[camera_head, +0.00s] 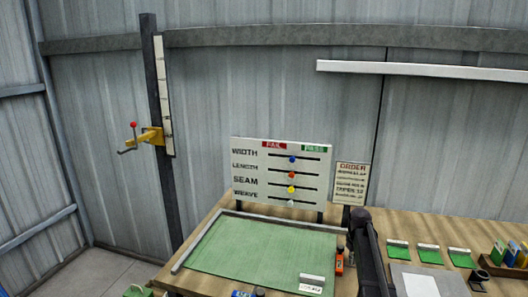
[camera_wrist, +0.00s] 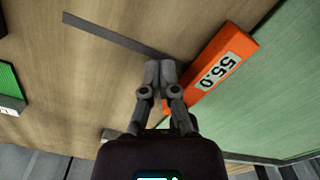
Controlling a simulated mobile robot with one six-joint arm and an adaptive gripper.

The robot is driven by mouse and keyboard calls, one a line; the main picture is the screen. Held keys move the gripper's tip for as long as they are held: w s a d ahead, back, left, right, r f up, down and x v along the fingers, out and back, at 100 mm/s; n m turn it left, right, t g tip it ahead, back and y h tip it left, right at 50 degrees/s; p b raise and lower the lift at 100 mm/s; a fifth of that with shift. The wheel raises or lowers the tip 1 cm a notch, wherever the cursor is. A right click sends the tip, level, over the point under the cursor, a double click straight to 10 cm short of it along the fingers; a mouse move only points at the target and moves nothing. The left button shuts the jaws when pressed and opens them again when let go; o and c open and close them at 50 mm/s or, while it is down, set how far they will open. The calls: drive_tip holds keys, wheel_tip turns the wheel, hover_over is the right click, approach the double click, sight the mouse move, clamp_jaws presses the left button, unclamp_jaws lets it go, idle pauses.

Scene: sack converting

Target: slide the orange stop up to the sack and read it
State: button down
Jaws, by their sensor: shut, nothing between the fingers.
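The orange stop (camera_wrist: 222,66) lies on the wooden bench, and its white label reads 55.0 in the wrist view. In the head view the orange stop (camera_head: 339,263) is at the right edge of a flat green sheet (camera_head: 255,250), which looks like the sack. In the wrist view this green sheet (camera_wrist: 275,100) lies close along the stop's right side; I cannot tell whether they touch. My gripper (camera_wrist: 160,68) is shut and empty, left of the stop. Its fingers hide part of the stop's lower end. In the head view my arm hides the gripper.
A dark strip (camera_wrist: 115,38) runs across the bench left of the stop. Grey rails (camera_head: 200,240) border the sheet's left and back. A board with coloured sliders (camera_head: 282,172) and an order sign (camera_head: 351,183) stand behind. Small green-topped items (camera_head: 429,254) lie at right.

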wheel_tip(320, 180, up, 7)
drive_tip(key=p, duration=0.6)
idle(0.4)
drive_tip(key=shift+s, duration=0.1)
drive_tip(key=s+a+m, duration=0.1)
drive_tip(key=s+a, duration=0.7)
drive_tip(key=s, duration=0.4)
drive_tip(key=s+a+m, duration=0.1)
drive_tip(key=s+a, duration=0.6)
drive_tip(key=s, duration=0.5)
drive_tip(key=shift+s+a+m, duration=0.15)
drive_tip(key=shift+a+m, duration=0.25)
